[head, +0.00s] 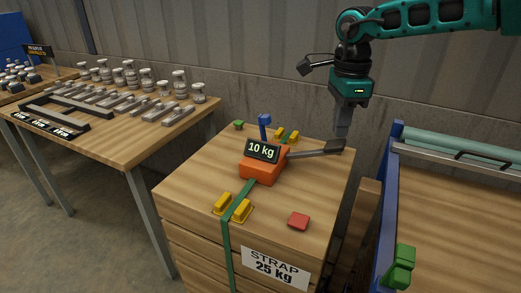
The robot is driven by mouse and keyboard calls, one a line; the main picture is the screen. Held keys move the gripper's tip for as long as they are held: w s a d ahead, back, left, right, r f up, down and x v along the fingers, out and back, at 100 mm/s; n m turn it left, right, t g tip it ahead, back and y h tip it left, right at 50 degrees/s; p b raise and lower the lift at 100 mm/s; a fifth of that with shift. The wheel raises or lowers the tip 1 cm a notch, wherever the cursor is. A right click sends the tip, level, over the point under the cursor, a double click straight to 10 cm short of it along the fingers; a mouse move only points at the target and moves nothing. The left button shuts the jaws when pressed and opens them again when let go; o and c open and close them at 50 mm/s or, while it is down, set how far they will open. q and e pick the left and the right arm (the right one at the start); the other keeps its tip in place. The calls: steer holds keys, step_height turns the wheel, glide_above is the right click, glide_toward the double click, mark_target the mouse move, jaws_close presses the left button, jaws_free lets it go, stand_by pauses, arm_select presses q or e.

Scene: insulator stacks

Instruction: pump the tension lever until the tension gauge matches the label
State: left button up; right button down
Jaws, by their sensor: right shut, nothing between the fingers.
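The orange tensioner (264,170) sits on top of the wooden crate (190,187). Its gauge (262,151) reads 10 kg. The label (275,268) on the crate's front reads STRAP 25 kg. The grey tension lever (310,154) sticks out to the right from the tensioner, close to level. My right gripper (341,142) points down at the lever's outer end, shut with nothing between its fingers. It looks to be at or touching the lever tip; I cannot tell if they are in contact. A green strap (226,240) runs over the crate and under the tensioner. My left gripper is out of view.
Yellow strap guides (222,203) and a red block (299,221) lie on the crate top. A blue post (264,122) stands behind the gauge. A table (130,150) with insulators stands left. A blue-framed rack (388,205) stands close on the right.

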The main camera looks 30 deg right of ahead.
mark_target(337, 143)
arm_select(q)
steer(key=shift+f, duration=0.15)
arm_select(e)
steer(key=shift+f, duration=0.1)
steer(key=shift+f+b, duration=2)
steer(key=shift+f, duration=0.25)
steer(key=shift+f+b, duration=0.4)
steer(key=shift+f, duration=0.1)
steer(key=shift+r, duration=0.1)
steer(key=shift+r+p, duration=0.5)
steer(key=shift+r, duration=0.05)
steer(key=shift+r+p, duration=0.5)
steer(key=shift+r, duration=0.25)
steer(key=shift+r+p, duration=0.9)
steer(key=shift+r, duration=0.6)
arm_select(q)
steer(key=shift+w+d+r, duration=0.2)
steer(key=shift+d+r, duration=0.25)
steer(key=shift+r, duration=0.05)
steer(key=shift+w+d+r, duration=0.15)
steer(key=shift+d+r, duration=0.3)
